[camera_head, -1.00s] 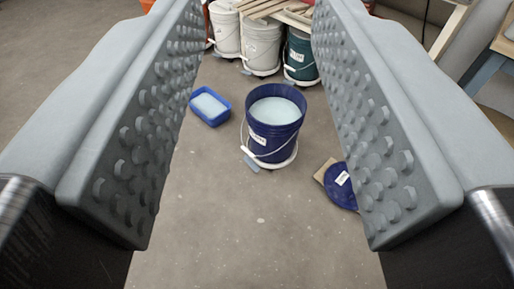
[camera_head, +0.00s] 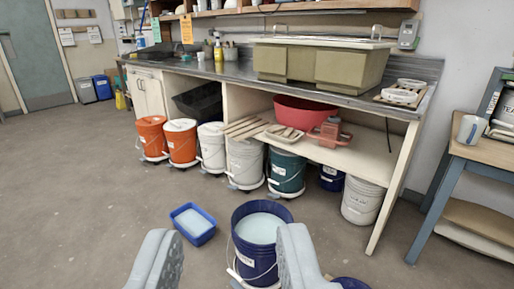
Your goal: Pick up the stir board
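My gripper (camera_head: 228,238) is open and empty, its two grey studded fingers wide apart at the bottom of the view. Pale wooden slats (camera_head: 243,128) lie at the left end of the low shelf, above the white buckets. A smaller pale slatted piece (camera_head: 284,134) lies to their right, in front of a red basin. I cannot tell which of these is the stir board. Both are well beyond my fingers and apart from them.
An open dark blue bucket (camera_head: 257,236) of pale liquid stands close ahead, partly behind the right finger. A blue tub (camera_head: 193,223) is left of it. A blue lid (camera_head: 350,284) shows below. Floor at left is clear.

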